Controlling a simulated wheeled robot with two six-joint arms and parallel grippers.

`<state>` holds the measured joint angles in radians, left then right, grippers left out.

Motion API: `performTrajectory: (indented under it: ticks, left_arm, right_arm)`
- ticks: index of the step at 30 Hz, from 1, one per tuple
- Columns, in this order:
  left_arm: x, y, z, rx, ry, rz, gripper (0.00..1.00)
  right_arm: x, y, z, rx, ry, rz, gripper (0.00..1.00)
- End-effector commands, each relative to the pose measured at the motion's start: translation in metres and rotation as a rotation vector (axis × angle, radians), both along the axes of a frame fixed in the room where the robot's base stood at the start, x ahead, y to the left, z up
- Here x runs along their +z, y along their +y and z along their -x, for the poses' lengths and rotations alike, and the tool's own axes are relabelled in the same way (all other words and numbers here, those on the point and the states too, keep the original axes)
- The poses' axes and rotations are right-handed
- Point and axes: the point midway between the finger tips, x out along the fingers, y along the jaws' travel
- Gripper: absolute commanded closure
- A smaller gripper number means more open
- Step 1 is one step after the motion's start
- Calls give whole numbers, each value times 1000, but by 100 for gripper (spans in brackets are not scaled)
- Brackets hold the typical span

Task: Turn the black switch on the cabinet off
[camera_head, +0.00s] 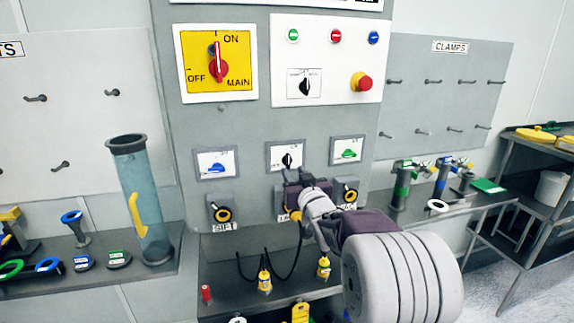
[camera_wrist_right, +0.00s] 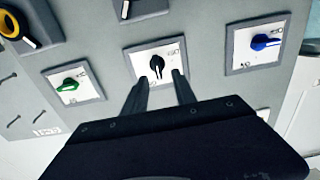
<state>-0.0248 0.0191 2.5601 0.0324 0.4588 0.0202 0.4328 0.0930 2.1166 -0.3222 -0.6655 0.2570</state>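The black switch (camera_head: 287,160) sits on a white square plate in the middle of a row on the grey cabinet, between a blue switch (camera_head: 216,168) and a green switch (camera_head: 347,155). In the right wrist view the black knob (camera_wrist_right: 156,65) points roughly up and down in the picture. My right gripper (camera_head: 298,177) is just below the black switch in the head view. In the wrist view its two dark fingers (camera_wrist_right: 159,88) are apart with nothing between them, their tips close to the knob. Whether they touch it I cannot tell. My left gripper is not in view.
Another black knob (camera_head: 305,85) is on the white upper panel, beside a red emergency button (camera_head: 362,83). A red main switch (camera_head: 217,68) is at upper left. Yellow-ringed sockets (camera_head: 221,213) are below the row. A shelf (camera_head: 220,290) with hanging cables juts out underneath.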

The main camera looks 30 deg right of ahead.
Motion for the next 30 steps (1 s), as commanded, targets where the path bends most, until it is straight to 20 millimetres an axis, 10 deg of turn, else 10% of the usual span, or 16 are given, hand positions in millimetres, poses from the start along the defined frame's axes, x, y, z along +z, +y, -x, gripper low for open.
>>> performTrajectory:
  ticks: [9,18,22,30]
  left_arm:
    - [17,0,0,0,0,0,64]
    - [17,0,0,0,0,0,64]
    - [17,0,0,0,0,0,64]
    - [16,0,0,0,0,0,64]
  right_arm:
    - [1,-13,-54,1,2,0,67]
    - [0,-14,-59,0,1,0,67]
    - [0,-14,-59,0,1,0,98]
    - [-1,-14,-59,0,2,6,100]
